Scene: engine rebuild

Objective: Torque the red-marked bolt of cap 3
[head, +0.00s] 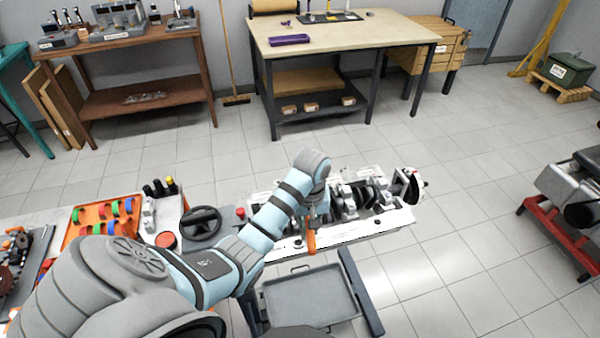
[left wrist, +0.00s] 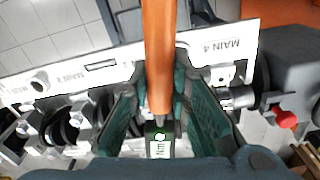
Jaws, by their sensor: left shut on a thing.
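My left gripper (head: 319,208) is over the near side of the engine block (head: 385,222). It is shut on a torque wrench with an orange handle (head: 311,241), which points toward the front edge. In the left wrist view the orange handle (left wrist: 158,50) runs up between the green fingers, and a small lit Nm display (left wrist: 160,147) sits below it. The block's white rail (left wrist: 100,66) carries a MAIN 4 label on the right and another label on the left. Cap 3 and its red-marked bolt cannot be made out; the gripper and wrench cover that area. My right gripper is not in view.
A crankshaft (head: 365,193) lies in the block. A grey tray (head: 308,296) stands below its front edge. To the left are an orange rack (head: 100,218) of coloured parts and a black handwheel (head: 202,222). A red knob (left wrist: 286,119) is at the wrist view's right.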

